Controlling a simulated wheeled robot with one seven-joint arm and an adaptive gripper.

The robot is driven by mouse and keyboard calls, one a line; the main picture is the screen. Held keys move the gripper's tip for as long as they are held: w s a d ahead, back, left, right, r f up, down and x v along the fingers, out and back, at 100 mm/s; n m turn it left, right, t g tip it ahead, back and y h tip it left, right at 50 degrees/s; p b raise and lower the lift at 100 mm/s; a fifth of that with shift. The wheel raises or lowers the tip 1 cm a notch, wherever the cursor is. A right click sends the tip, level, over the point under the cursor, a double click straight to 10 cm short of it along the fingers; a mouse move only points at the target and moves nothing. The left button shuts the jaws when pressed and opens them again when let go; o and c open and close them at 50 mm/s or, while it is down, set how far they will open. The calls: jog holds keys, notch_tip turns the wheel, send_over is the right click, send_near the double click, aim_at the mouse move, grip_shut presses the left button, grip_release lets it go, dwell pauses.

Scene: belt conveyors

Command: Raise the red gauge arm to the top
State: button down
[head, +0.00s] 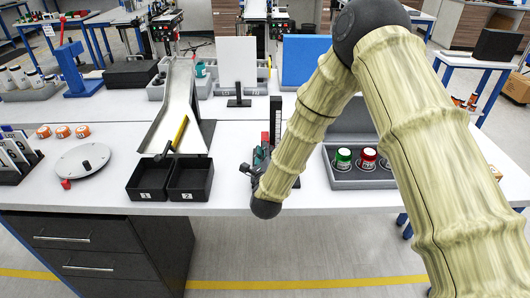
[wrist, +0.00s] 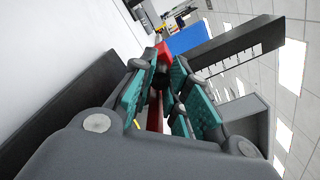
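The gauge (head: 275,121) is a dark upright post with a pale scale, standing on the white table just beyond my gripper. Red shows beside the post in the head view (head: 265,138). In the wrist view a bright red block (wrist: 164,51) shows just past my fingertips, and a dark red bar (wrist: 155,117) lies in the gap between the teal finger pads. My gripper (wrist: 166,66) is partly open, with its fingers on either side of the red parts. Contact with them is not clear. In the head view my arm hides part of the gripper and the gauge's lower part.
Two black bins (head: 168,194) stand left of my gripper, below a sloped chute (head: 178,115). A grey tray (head: 343,178) with green and red capped jars is to the right. A white panel (head: 237,65) and a blue panel (head: 304,62) stand behind.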

jog(key=shift+r, duration=0.1)
notch_tip(320, 180, up, 13)
jog(key=shift+r, duration=0.2)
dwell(0.5)
jog(key=c, duration=1.3)
grip_release()
jog(key=shift+c, duration=0.2)
jog(key=shift+s, duration=0.1)
jog(key=s, duration=1.1)
jog(key=shift+s, duration=0.4)
jog(key=shift+a+f, duration=0.1)
